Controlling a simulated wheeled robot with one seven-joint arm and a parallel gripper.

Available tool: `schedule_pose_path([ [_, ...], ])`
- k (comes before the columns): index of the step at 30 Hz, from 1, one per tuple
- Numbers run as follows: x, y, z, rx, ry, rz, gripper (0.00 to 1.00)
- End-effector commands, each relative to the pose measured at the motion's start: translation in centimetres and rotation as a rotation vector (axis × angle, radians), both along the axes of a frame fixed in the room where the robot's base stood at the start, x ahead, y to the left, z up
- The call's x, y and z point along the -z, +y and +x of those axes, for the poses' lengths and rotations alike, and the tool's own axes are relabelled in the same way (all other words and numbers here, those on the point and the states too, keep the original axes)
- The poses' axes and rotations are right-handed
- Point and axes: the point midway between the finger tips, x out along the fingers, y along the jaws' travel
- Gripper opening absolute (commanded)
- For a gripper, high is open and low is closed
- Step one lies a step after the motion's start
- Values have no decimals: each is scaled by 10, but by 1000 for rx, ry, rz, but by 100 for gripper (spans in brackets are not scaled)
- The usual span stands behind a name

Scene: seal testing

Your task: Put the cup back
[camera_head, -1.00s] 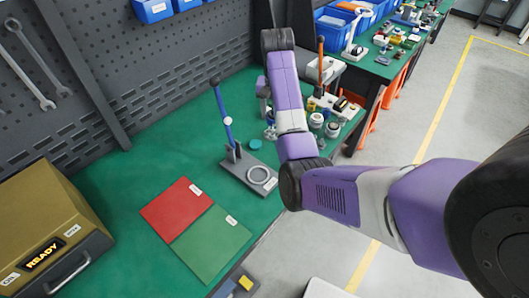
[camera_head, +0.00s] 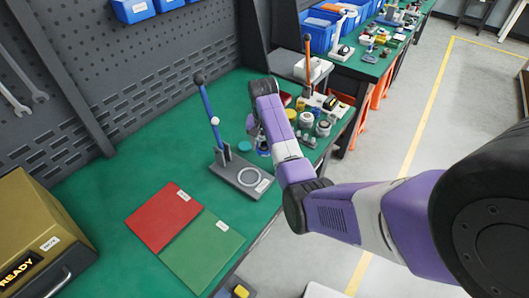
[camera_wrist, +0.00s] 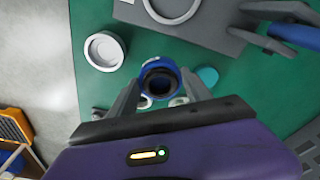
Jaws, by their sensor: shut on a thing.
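A blue cup (camera_wrist: 158,80) with a dark round opening sits between the two fingers of my gripper (camera_wrist: 160,88) in the wrist view. The fingers are shut on it, one on each side. In the head view my gripper (camera_head: 262,140) is over the green bench, right of the lever press and close to it; my purple arm partly covers it. The cup's lower part is hidden, so I cannot tell whether it touches the bench.
The lever press (camera_head: 226,166), with a blue lever and a pale ring, stands left of my gripper. A teal disc (camera_wrist: 208,75) and a pale round holder (camera_wrist: 104,50) lie nearby. Jars (camera_head: 306,120) stand behind. Red (camera_head: 163,215) and green (camera_head: 203,250) mats lie in front.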

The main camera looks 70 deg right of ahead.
Motion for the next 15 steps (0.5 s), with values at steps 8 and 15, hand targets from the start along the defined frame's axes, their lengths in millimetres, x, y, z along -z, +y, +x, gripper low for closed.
schedule_pose_path([
  [8, 35, 0, 0, 0, 2, 2, 18],
  [15, 44, 0, 0, 0, -1, -1, 18],
])
